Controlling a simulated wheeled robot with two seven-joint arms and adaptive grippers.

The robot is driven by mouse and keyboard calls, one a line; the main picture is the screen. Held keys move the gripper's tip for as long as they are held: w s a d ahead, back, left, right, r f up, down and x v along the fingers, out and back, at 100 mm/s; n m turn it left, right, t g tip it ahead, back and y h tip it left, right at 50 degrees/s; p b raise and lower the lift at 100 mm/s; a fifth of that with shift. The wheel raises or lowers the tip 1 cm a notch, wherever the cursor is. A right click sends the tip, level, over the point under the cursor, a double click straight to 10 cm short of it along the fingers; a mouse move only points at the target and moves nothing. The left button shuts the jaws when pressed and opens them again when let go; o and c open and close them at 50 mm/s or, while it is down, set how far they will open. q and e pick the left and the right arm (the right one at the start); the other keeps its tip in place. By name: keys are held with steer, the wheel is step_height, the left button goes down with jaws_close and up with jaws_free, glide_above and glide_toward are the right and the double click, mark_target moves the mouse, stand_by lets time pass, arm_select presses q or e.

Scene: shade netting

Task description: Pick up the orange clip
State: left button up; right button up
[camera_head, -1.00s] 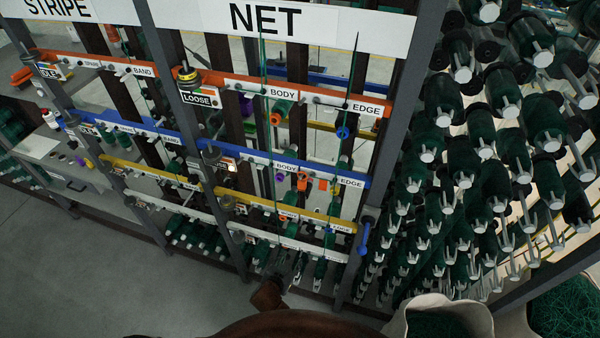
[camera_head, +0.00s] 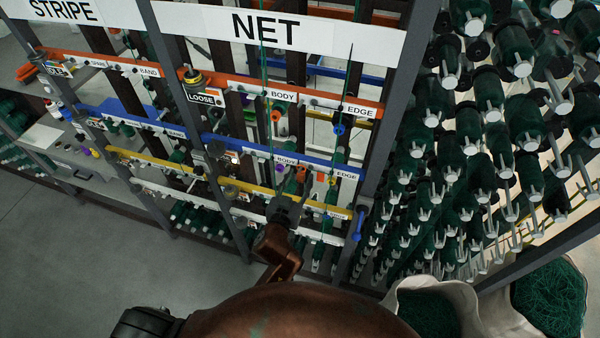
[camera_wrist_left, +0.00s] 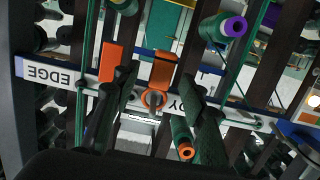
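An orange clip (camera_wrist_left: 161,72) hangs at the blue rail by the BODY label, with a round ring at one end. In the wrist view it shows between the two dark fingers of my left gripper (camera_wrist_left: 157,88), which stand apart and do not appear to touch it. A second orange piece (camera_wrist_left: 112,60) shows beside it, past the left finger. In the head view small orange pieces (camera_head: 301,174) show just above my left gripper (camera_head: 293,192), which is raised in front of the lower rails. My right gripper is not in view.
The rack has an orange rail (camera_head: 325,98), a blue rail (camera_head: 240,146) and a yellow rail (camera_head: 262,190). Green cords hang down in front. A purple-ended green roll (camera_wrist_left: 224,27) and an orange-ended roll (camera_wrist_left: 184,142) flank the clip. Spools fill the right side.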

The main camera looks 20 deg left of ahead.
arm_select(q)
steer(key=shift+w+f, duration=0.2)
steer(key=shift+w, duration=1.1)
steer(key=shift+s, duration=0.1)
steer(key=shift+c, duration=0.6)
steer(key=c, duration=0.9)
